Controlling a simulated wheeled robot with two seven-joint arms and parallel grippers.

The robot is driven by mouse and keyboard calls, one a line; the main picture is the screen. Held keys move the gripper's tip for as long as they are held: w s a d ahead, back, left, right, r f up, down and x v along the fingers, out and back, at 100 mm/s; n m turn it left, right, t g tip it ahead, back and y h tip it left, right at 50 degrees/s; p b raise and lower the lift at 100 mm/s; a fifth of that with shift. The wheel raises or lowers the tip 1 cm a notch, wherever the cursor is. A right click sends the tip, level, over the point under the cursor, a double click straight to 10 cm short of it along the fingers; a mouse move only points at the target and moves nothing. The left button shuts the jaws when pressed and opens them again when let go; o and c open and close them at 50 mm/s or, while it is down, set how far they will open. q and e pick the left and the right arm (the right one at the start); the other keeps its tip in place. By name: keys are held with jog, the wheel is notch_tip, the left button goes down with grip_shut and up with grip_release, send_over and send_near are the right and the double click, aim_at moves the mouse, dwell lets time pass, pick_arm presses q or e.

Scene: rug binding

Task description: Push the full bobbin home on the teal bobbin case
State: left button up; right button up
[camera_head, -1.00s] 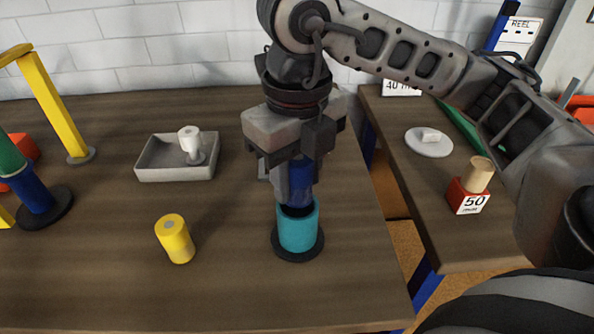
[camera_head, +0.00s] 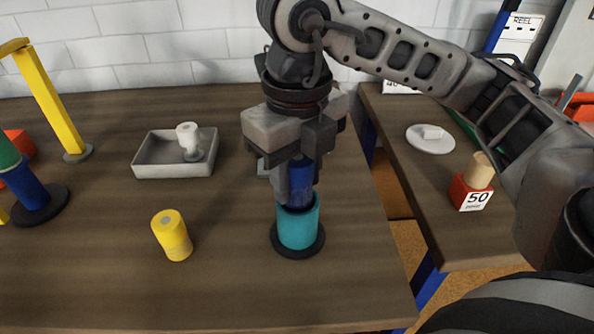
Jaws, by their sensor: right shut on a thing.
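The teal bobbin case (camera_head: 298,228) stands upright on a dark round base on the wooden table. My right gripper (camera_head: 296,188) points down above it and is shut on a dark blue bobbin (camera_head: 301,180). The blue bobbin is upright over the case, with its lower end at the case's dark top opening. The gripper's fingers hide part of the bobbin, and I cannot tell how deep it sits. My left gripper does not show.
A yellow cylinder (camera_head: 172,236) stands left of the case. A grey tray (camera_head: 150,168) holds a white spool. A blue and green stack (camera_head: 28,192) and a yellow post (camera_head: 50,100) stand at left. A side bench (camera_head: 440,230) is at right.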

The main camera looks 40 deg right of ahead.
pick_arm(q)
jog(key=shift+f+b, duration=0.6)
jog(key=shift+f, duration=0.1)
pick_arm(e)
jog(key=shift+f, duration=0.75)
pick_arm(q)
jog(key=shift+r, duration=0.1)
pick_arm(e)
jog(key=o, duration=1.1)
jog(key=shift+r, duration=0.1)
jog(key=shift+c, duration=0.2)
jog(key=shift+r, duration=0.2)
pick_arm(q)
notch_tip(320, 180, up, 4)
jog(key=p, duration=0.4)
jog(key=shift+p, duration=0.3)
pick_arm(e)
notch_tip(320, 180, up, 16)
jog(key=shift+f, duration=0.2)
